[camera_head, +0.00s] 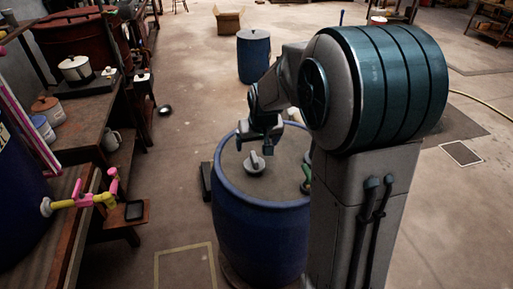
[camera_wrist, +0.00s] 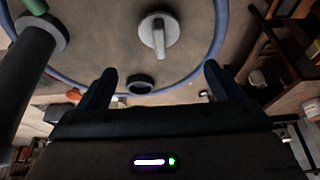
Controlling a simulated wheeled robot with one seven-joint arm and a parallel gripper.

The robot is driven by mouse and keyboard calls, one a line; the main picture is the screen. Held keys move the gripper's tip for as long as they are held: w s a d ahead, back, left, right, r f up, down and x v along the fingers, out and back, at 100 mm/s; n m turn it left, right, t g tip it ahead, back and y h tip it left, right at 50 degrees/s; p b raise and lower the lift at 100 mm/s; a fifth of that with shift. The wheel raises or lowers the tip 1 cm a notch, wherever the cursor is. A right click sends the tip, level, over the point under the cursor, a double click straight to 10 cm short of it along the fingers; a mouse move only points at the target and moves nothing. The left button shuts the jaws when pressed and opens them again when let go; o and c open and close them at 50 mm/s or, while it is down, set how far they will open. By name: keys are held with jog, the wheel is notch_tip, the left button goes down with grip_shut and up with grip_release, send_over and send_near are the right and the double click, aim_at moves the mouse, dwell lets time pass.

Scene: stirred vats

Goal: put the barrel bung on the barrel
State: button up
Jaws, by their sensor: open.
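A blue barrel (camera_head: 262,240) stands upright on the floor in front of me. A grey round bung with a raised bar handle (camera_head: 255,163) rests on the barrel's top; it also shows in the wrist view (camera_wrist: 158,37). A small dark ring (camera_wrist: 140,83), seemingly an opening, sits near the barrel's rim in the wrist view. My gripper (camera_head: 261,143) is over the far part of the barrel top, beyond the bung. In the wrist view its two fingers (camera_wrist: 158,76) are spread wide with nothing between them, and the bung is apart from them.
A dark upright pipe with a green part (camera_wrist: 35,45) stands on the barrel top; the green part shows at the right rim (camera_head: 306,180). A workbench with pots (camera_head: 75,135) and pink-yellow fittings (camera_head: 100,199) is at left. Another blue barrel (camera_head: 253,58) stands behind. Floor between is clear.

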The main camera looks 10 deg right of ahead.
jog(key=s+r+g, duration=0.1)
jog(key=s+r, duration=0.1)
jog(key=s, duration=1)
jog(key=s+r, duration=0.2)
jog(key=s, duration=1)
jog(key=shift+s+a+r+g, duration=0.15)
jog(key=shift+a+r+g, duration=0.1)
jog(key=shift+a+g, duration=0.15)
